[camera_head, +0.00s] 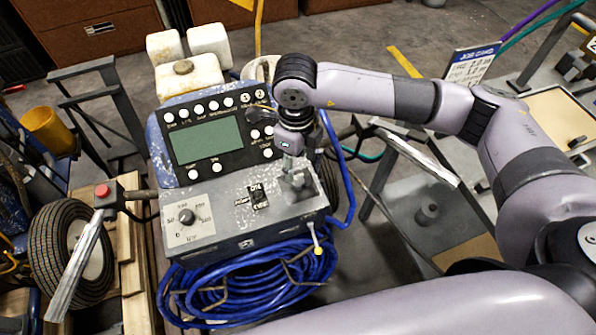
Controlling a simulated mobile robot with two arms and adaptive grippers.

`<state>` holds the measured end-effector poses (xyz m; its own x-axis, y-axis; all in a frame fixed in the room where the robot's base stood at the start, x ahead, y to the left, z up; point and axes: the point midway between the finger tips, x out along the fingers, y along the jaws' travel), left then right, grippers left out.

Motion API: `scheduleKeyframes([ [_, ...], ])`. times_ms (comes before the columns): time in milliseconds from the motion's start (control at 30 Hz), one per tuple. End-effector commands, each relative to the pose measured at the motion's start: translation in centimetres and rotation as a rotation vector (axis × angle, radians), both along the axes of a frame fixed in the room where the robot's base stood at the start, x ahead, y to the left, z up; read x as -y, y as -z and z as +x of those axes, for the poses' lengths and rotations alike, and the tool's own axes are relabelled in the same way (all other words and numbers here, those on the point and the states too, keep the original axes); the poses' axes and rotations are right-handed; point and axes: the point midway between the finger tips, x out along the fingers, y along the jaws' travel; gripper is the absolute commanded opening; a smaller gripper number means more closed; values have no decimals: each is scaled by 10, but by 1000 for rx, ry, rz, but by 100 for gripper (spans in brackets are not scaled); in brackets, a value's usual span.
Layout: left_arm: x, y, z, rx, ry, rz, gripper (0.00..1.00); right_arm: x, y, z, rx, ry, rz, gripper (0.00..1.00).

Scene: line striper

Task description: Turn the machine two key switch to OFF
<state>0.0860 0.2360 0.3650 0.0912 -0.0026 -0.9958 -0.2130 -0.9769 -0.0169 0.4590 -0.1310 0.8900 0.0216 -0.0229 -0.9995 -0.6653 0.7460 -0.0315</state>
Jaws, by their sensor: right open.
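The line striper machine has a grey, worn control panel (222,222) below a black display console (208,142) in a blue housing. A small black switch (258,196) with white lettering sits on the panel right of the round dial (187,216). Its lettering is too small to read, and I cannot tell whether it is the key switch. My right gripper (294,178) points down over the right end of the panel, just right of the black switch. It is open, and its fingers hide the panel beneath; I cannot tell whether they touch anything. My left gripper is not in view.
A coil of blue hose (245,285) hangs below the panel. A handle bar with a red button (102,191) and a tyre (72,255) are at the left. Cream containers (188,78) stand behind the console. A metal frame cart (425,150) stands at the right.

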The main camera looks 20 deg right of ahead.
Motion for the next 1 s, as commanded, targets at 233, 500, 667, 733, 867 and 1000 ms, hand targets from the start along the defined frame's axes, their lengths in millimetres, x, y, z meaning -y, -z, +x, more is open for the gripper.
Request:
scheduleKeyframes([
  [233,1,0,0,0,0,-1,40,-1,-39,0,1,-1,0,48],
  [500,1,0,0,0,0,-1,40,-1,-48,-1,-1,-1,-1,48],
  [667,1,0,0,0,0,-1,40,-1,-48,-1,-1,-1,-1,48],
  [733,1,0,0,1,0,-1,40,-1,-48,-1,-1,-1,-1,48],
  [867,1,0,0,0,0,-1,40,-1,-47,-1,-1,-1,0,48],
  [1000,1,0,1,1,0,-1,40,-17,-44,-9,-21,-21,60,48],
])
